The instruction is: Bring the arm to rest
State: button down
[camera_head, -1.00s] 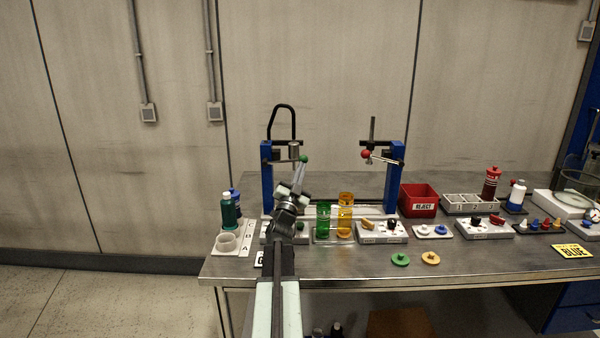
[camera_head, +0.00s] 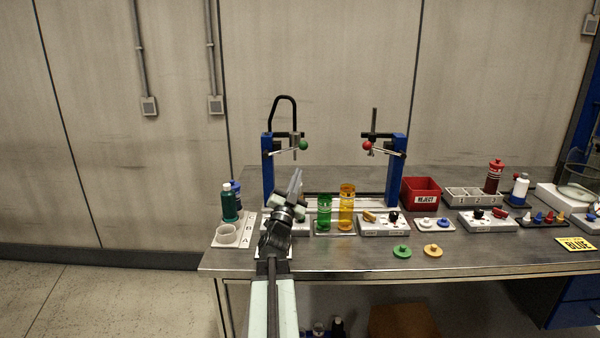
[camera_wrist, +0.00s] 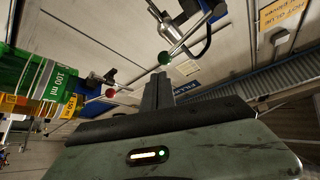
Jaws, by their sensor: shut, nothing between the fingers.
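My gripper (camera_head: 296,180) points up over the front left of the bench, with its fingers together and nothing between them. In the wrist view the closed fingers (camera_wrist: 158,92) stick up from the wrist. The lever with a green knob (camera_head: 303,144) on the left blue pump stand (camera_head: 268,172) is above the fingertips, with a visible gap in the head view. In the wrist view the green knob (camera_wrist: 164,57) appears just beyond the tips. My arm hides part of the tray behind it.
A green cylinder (camera_head: 324,212) and an orange cylinder (camera_head: 346,212) stand close right of my gripper. The right stand has a red knob (camera_head: 368,145). A red reject bin (camera_head: 421,196) lies farther right. The bench's front strip is largely clear.

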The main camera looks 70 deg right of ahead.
jog(key=shift+v, duration=0.9)
jog(key=shift+s, duration=0.1)
